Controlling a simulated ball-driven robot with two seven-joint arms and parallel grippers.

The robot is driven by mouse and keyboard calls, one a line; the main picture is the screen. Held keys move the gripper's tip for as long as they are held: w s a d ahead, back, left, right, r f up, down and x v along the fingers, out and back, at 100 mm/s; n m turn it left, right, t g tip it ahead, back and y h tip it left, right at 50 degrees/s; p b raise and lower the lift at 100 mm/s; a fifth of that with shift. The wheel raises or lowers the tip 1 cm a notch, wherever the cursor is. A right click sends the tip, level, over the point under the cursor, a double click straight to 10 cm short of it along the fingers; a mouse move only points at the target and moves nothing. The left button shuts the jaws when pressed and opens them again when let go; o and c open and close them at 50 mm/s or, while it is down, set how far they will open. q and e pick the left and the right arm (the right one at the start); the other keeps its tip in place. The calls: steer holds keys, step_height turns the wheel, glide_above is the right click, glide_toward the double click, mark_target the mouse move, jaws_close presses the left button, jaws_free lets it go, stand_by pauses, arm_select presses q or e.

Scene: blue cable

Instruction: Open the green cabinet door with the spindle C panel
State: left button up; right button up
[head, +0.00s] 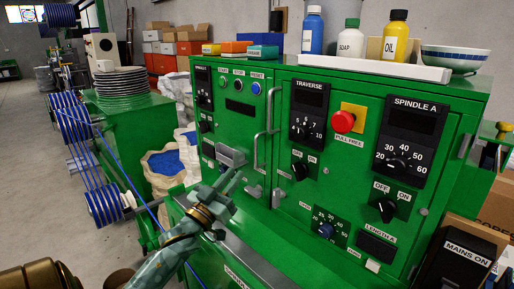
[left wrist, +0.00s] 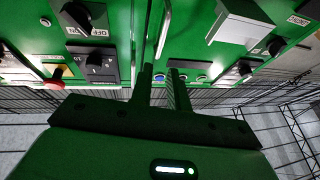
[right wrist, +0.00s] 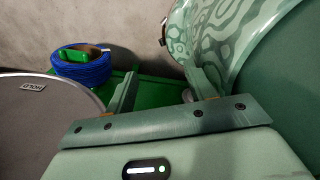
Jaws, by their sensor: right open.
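The green cabinet (head: 262,195) stands ahead with its doors closed. Its leftmost panel (head: 203,88) has a label too small to read fully; the other panels read TRAVERSE (head: 309,110) and SPINDLE A (head: 408,140). A pale upright handle (head: 257,150) is on the door with the leftmost panel, and it shows beyond the fingertips in the left wrist view (left wrist: 164,32). My left gripper (head: 236,176) is in front of this door, below and left of the handle. Its fingers (left wrist: 161,72) are apart, with nothing clearly between them. My right gripper (right wrist: 160,80) is open and empty, away from the cabinet.
Bottles (head: 312,30), a bowl (head: 455,58) and small boxes stand on the cabinet top. A red stop button (head: 343,121) and knobs stick out from the front. Blue cable spools (head: 78,125) and sacks (head: 165,163) are at the left. A blue cable coil (right wrist: 82,72) is near my right gripper.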

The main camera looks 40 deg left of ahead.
mark_target(256, 164)
arm_select(q)
steer(key=x, duration=1.2)
steer(key=shift+f, duration=0.1)
steer(key=shift+c, duration=0.3)
jaws_close()
